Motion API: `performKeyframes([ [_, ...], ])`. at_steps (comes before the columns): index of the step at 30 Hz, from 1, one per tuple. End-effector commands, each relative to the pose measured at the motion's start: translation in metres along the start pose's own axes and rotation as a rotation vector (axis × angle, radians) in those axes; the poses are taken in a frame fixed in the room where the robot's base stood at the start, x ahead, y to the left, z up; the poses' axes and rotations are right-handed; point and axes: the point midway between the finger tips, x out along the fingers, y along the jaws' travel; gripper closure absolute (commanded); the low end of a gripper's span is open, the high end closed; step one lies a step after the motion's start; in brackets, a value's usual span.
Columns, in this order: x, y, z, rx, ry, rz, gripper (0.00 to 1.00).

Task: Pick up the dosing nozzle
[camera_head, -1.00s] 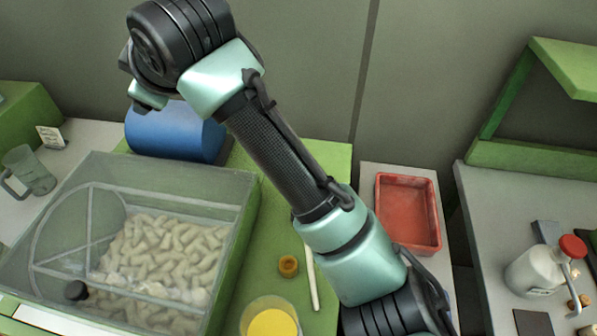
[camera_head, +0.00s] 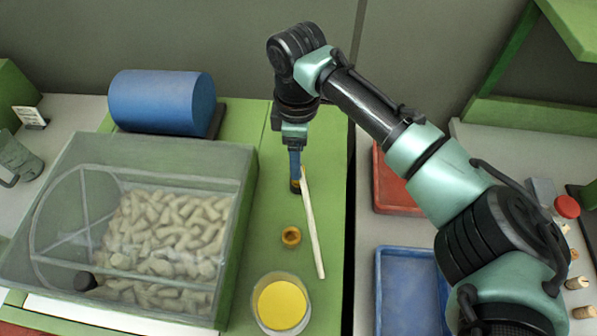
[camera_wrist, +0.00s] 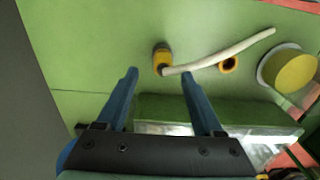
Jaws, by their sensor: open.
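What looks like the dosing nozzle is a small amber-yellow piece with a dark end (camera_wrist: 161,57), on the green bench top with a white hose (camera_wrist: 220,52) running from beside it. In the head view the nozzle (camera_head: 295,187) is partly hidden under my fingers, and the hose (camera_head: 312,225) runs toward the front. My gripper (camera_head: 295,163) points down over it with blue fingers. In the wrist view my gripper (camera_wrist: 159,74) is open and empty, and the nozzle shows just beyond and between the two fingertips. Whether they touch it I cannot tell.
An amber ring (camera_head: 291,236) and a cup with yellow contents (camera_head: 281,304) stand nearer the front. Red (camera_head: 392,195) and blue (camera_head: 410,290) trays lie right.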

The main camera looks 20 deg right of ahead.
Motion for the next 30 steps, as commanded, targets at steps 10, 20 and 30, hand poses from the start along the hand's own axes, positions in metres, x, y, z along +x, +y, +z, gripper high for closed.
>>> performKeyframes([
  [10,0.041,-0.005,0.003,0.001,0.000,-0.002,0.31],
  [20,0.054,-0.005,0.002,0.000,0.002,0.001,0.31],
  [30,0.053,-0.005,0.002,0.000,0.001,0.001,0.85],
])
